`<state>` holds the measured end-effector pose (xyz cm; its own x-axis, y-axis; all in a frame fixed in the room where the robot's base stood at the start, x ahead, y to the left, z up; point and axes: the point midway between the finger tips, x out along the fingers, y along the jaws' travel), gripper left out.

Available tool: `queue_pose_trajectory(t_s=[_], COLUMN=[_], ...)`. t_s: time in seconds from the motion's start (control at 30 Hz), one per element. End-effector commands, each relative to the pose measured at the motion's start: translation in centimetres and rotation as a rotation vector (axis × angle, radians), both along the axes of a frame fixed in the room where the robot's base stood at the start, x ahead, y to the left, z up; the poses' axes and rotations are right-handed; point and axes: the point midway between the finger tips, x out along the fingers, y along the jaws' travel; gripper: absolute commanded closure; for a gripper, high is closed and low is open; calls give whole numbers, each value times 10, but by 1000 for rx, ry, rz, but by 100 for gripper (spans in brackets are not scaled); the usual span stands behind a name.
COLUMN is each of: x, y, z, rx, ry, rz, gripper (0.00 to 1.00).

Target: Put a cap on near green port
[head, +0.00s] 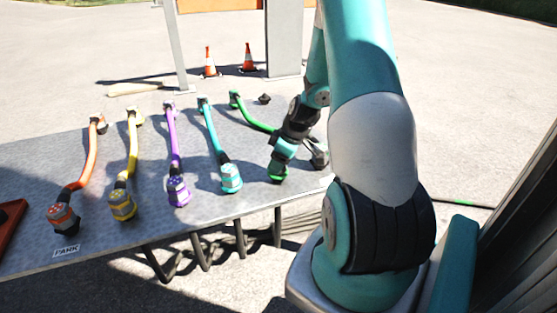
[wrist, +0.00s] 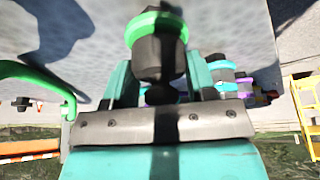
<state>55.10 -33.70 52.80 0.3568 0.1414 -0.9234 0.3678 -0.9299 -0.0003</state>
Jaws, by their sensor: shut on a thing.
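My gripper (head: 280,165) is shut on a black cap with a bright green band (head: 278,176). In the wrist view the cap (wrist: 160,62) sits between the two teal fingers, green band outward. It is over the table's near right part; I cannot tell its exact height. The green cable (head: 256,125) runs from the far edge toward the right and passes behind my gripper. A grey-black end piece (head: 319,159), apparently the near green port, shows just right of my gripper, partly hidden by my arm. The cable also shows at the left of the wrist view (wrist: 35,73).
Orange (head: 89,160), yellow (head: 132,155), purple (head: 174,150) and teal (head: 212,135) cables lie to the left, their near ends carrying coloured pieces. A small dark piece (head: 264,98) is on the far table (head: 130,235). A red tray (head: 9,230) lies far left.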

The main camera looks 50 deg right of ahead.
Motion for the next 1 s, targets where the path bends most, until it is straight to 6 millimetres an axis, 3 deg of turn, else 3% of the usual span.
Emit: queue_pose_trajectory(t_s=[0.03, 0.17, 0.43, 0.57, 1.0], x=[0, 0, 0, -4, -41], y=[0, 0, 0, -2, -17], z=[-1, 0, 1, 11, 110], rx=[0, 0, 0, -2, -3], ry=[0, 0, 0, -2, -2], rz=[0, 0, 0, -2, -4], gripper=[46, 19, 19, 19, 19])
